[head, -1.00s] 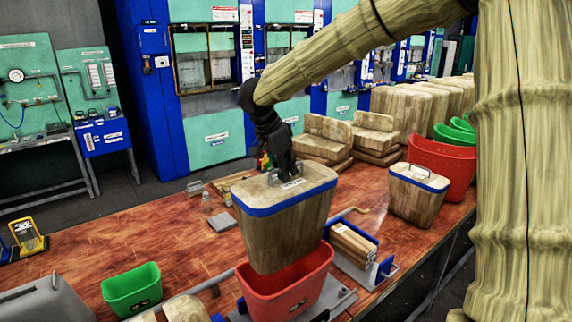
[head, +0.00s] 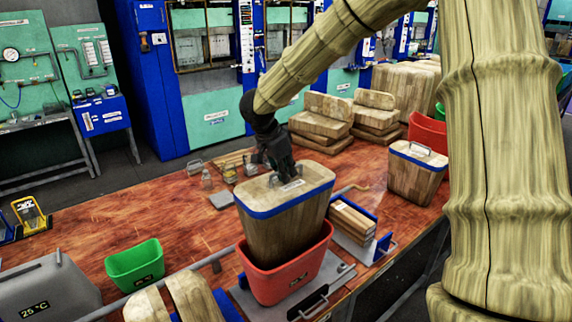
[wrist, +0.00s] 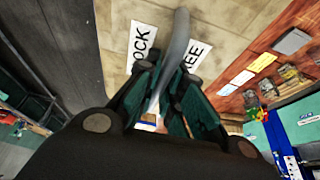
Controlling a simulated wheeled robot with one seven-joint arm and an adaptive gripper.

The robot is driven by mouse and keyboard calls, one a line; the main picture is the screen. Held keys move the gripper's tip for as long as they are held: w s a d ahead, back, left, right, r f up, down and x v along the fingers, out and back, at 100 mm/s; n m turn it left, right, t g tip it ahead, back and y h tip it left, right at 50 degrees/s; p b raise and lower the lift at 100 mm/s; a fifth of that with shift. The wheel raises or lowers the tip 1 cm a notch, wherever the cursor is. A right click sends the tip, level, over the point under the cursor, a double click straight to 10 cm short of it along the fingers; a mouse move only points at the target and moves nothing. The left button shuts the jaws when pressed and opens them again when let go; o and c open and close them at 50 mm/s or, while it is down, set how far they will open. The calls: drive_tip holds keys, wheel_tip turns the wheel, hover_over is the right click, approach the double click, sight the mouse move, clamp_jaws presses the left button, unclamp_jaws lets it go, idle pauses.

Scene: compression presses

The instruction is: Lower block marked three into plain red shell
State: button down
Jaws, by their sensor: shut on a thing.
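The wooden block marked three (head: 284,226) has a blue band round its top edge and a metal handle. Its label shows in part in the wrist view as "OCK" and "REE" on the block's top (wrist: 115,30). My gripper (head: 281,174) is shut on the handle from above; the grey handle bar runs between the fingers (wrist: 165,100) in the wrist view. The block's lower part is inside the red shell (head: 291,277), its upper part and blue band above the rim. The block looks roughly upright. The shell's inside and the block's bottom are hidden.
A second blue-banded block (head: 414,176) stands to the right. A blue holder (head: 365,240) with wooden pieces is just right of the shell. A green bin (head: 135,266) and a grey box reading 25 °C (head: 48,290) are on the left. Free table lies left of the block.

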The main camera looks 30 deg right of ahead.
sight(270, 189)
drive_tip(key=shift+f, duration=3.4)
wheel_tip(270, 189, down, 10)
drive_tip(key=b, duration=0.6)
drive_tip(key=shift+b, duration=0.35)
drive_tip(key=shift+f, duration=0.45)
drive_tip(key=c, duration=1.5)
unclamp_jaws()
drive_tip(key=v, duration=1.2)
